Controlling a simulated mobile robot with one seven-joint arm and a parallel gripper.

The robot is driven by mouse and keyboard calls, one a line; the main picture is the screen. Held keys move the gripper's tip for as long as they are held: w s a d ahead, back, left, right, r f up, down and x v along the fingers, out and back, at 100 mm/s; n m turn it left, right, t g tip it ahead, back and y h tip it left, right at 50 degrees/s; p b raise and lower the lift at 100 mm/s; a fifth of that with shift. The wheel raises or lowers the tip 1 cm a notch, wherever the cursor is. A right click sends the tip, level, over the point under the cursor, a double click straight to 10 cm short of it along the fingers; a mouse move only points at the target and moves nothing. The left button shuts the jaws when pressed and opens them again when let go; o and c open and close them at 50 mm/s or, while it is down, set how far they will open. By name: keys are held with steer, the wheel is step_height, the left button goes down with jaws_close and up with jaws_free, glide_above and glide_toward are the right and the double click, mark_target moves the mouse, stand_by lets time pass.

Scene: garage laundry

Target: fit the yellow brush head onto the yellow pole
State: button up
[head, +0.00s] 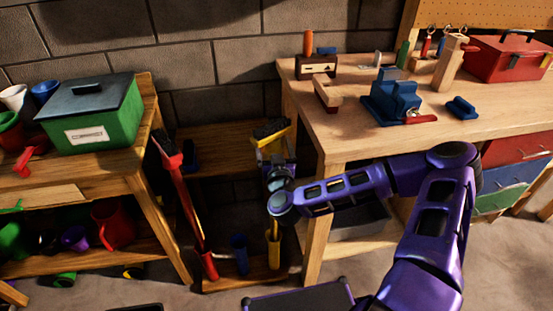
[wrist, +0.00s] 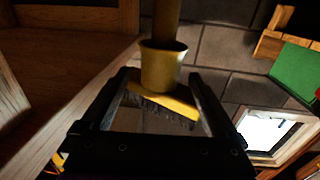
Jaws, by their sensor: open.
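The yellow brush head (head: 270,140) is at the top of the rack between the benches, dark bristles facing up. In the wrist view the picture is turned over; the brush head (wrist: 165,100) lies between my gripper's fingers, its flared socket (wrist: 162,68) toward the pole. The yellow pole (wrist: 167,18) meets the socket mouth and looks in line with it; how deep it sits is hidden. In the head view my gripper (head: 275,163) is just below the brush head and hides the upper pole. My gripper (wrist: 162,85) is open, fingers on both sides of the brush head.
A red brush on a red pole (head: 187,205) leans in the rack on the left. A yellow cup (head: 274,252) and a blue cup (head: 239,255) stand on the rack's base. The workbench (head: 345,125) is close on the right, the bench with a green box (head: 95,115) on the left.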

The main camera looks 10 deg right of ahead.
steer(key=s+a+p, duration=0.1)
steer(key=s+p, duration=0.4)
steer(key=s, duration=1.2)
steer(key=shift+a+p, duration=0.15)
steer(key=shift+p, duration=0.15)
steer(key=shift+w, duration=0.1)
